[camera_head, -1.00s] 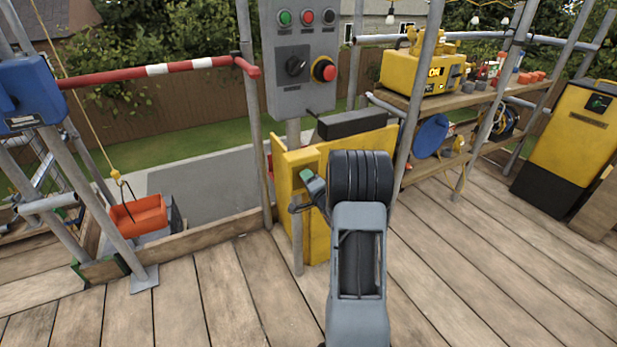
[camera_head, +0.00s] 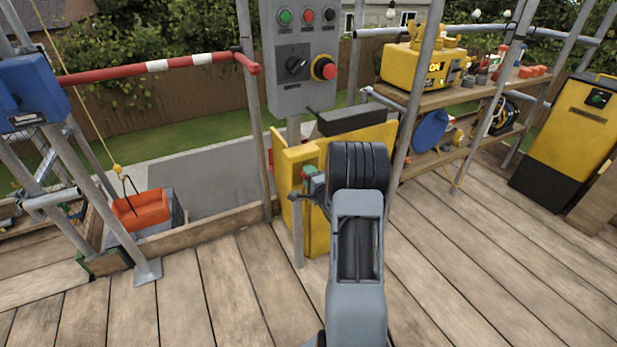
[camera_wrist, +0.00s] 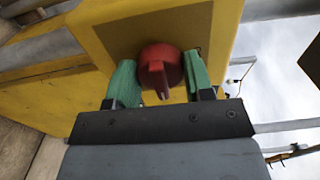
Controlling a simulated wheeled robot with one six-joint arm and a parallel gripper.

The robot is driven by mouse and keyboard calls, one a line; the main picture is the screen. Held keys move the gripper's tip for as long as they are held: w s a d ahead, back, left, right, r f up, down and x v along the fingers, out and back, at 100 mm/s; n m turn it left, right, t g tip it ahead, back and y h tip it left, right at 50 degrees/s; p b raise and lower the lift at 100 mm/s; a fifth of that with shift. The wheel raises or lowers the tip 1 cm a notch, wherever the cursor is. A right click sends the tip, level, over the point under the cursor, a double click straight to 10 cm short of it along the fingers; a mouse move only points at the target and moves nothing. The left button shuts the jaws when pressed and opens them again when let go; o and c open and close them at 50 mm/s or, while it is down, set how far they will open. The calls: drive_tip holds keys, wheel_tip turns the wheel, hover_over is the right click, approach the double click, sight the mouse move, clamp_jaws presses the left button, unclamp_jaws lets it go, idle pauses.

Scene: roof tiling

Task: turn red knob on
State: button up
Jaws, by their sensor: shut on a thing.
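The red knob (camera_wrist: 158,70) is on the underside or face of a yellow housing (camera_wrist: 215,20) in the wrist view. It is round with a raised grip bar that runs roughly up and down in the picture. My gripper (camera_wrist: 161,84) has its two green finger pads on either side of the knob, shut on it. In the head view my gripper (camera_head: 309,176) is at the left side of my wrist, against the yellow housing (camera_head: 318,235). The knob is hard to make out there.
A grey control panel (camera_head: 290,95) with buttons and a red stop knob stands above the yellow housing. A red-white bar (camera_head: 190,62) crosses at the left, above an orange bucket (camera_head: 150,212). Shelves (camera_head: 430,95) stand at the right. The plank floor in front is clear.

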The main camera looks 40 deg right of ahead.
drive_tip(key=shift+r, duration=0.1)
drive_tip(key=o, duration=0.9)
drive_tip(key=s, duration=0.4)
drive_tip(key=s+a+p, duration=0.1)
drive_tip(key=s, duration=0.4)
drive_tip(key=s+a, duration=0.1)
drive_tip(key=s, duration=0.3)
drive_tip(key=shift+s+p, duration=0.35)
